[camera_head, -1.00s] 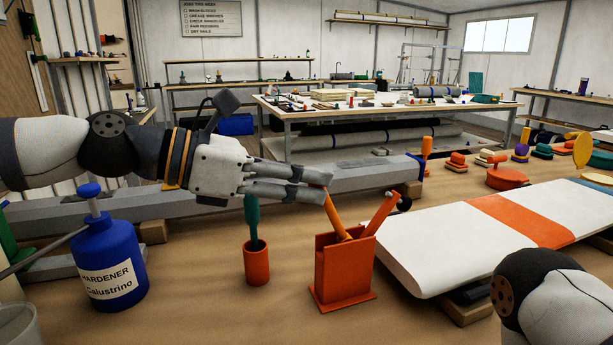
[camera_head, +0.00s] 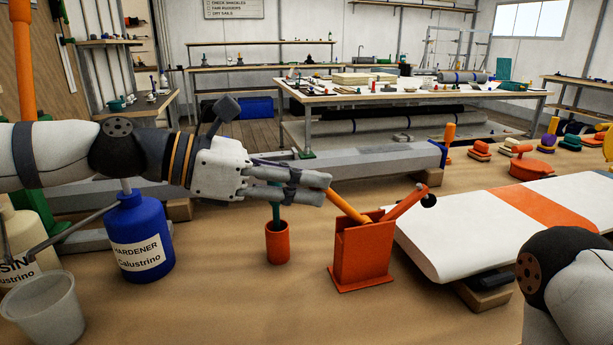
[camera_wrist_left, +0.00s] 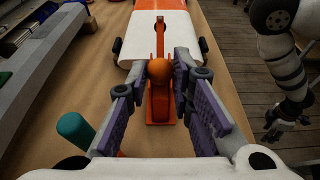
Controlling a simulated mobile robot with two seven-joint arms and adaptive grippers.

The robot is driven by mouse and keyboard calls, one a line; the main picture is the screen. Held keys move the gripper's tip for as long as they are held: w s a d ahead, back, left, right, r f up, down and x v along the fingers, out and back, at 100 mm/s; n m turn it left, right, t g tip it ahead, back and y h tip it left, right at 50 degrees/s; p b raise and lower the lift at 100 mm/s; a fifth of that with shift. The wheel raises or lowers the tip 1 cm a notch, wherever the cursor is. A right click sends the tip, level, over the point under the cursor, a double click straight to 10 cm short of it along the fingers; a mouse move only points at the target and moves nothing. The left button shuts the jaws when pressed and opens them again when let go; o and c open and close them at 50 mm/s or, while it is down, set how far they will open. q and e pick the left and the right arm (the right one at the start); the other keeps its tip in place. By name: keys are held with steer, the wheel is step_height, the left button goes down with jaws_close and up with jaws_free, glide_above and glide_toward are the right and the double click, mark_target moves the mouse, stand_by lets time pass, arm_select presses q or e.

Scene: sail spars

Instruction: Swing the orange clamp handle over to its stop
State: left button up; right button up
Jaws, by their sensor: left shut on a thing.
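The clamp is a red-orange upright box on a flat foot (camera_head: 362,250) on the bench. Its orange handle (camera_head: 348,206) leans to the left out of the box top, towards my left gripper. A red arm with a black knob (camera_head: 405,203) slants up to the right from the box, over the edge of the white board. My left gripper (camera_head: 326,189) is shut on the handle's end. In the left wrist view the handle's round orange knob (camera_wrist_left: 158,69) sits between the fingertips. My right gripper (camera_wrist_left: 284,122) hangs at the right of the left wrist view, its fingers too small to judge.
A red cup (camera_head: 278,243) with a green-handled tool stands just below my left fingers. A blue hardener bottle (camera_head: 138,238) and a grey bucket (camera_head: 44,312) are on the left. A white board with an orange band (camera_head: 535,216) lies right. Bench in front of the clamp is clear.

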arm_select(q)
steer(key=shift+s+a+f, duration=0.15)
steer(key=shift+a+f, duration=0.3)
steer(key=shift+f, duration=0.15)
steer(key=shift+s+a+f, duration=0.15)
steer(key=shift+a+f, duration=0.25)
steer(key=shift+f, duration=0.2)
steer(key=shift+s+a+f, duration=0.1)
steer(key=shift+a+f, duration=0.25)
steer(key=shift+f, duration=0.4)
steer(key=shift+s+a+f, duration=0.1)
steer(key=shift+a+f, duration=0.2)
steer(key=shift+f, duration=0.55)
steer(key=shift+a+f, duration=0.2)
steer(key=shift+f, duration=1.05)
steer(key=o, duration=0.9)
steer(key=shift+r, duration=0.1)
steer(key=shift+o, duration=0.2)
